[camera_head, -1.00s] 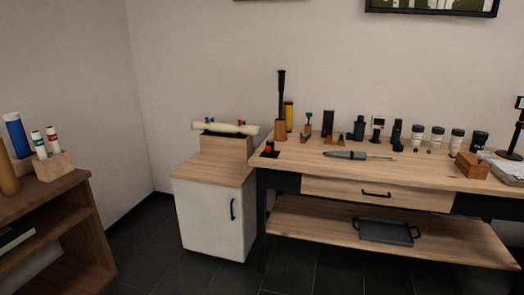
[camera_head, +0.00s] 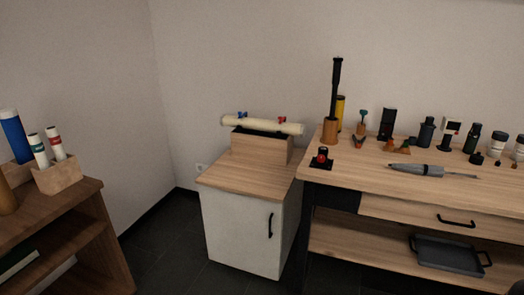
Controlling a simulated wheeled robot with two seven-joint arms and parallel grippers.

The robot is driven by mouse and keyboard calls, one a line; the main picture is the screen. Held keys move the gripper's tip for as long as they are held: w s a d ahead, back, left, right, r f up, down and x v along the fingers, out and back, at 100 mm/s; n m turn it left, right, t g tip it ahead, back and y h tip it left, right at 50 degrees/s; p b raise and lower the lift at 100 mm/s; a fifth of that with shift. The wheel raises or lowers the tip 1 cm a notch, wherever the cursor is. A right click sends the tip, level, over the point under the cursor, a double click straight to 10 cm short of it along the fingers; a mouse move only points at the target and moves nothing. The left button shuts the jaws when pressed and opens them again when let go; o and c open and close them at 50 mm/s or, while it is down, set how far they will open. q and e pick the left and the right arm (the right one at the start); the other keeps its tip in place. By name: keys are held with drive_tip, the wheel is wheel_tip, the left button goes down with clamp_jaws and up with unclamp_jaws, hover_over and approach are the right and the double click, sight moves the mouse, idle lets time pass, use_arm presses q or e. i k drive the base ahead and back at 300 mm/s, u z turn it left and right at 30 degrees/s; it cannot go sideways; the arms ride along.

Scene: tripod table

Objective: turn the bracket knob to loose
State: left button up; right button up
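A small black block with a red knob-like top (camera_head: 322,153) stands at the left front corner of the workbench top; I cannot tell for sure whether it is the bracket knob. A cream roll (camera_head: 262,124) with small blue and red pieces lies across a wooden box on the white cabinet. On the bench are several small upright parts, including one with an orange base and teal top (camera_head: 360,124). The knob's setting is too small to read.
The workbench (camera_head: 345,176) stands at right, with a grey pointed tool (camera_head: 416,169) on it and a black tray (camera_head: 449,254) on its lower shelf. The white cabinet (camera_head: 240,230) adjoins it. A wooden shelf unit (camera_head: 70,215) is at left. Dark floor lies open between.

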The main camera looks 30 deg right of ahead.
sight(321, 158)
drive_tip(key=i, duration=1.15)
drive_tip(key=z, duration=0.4)
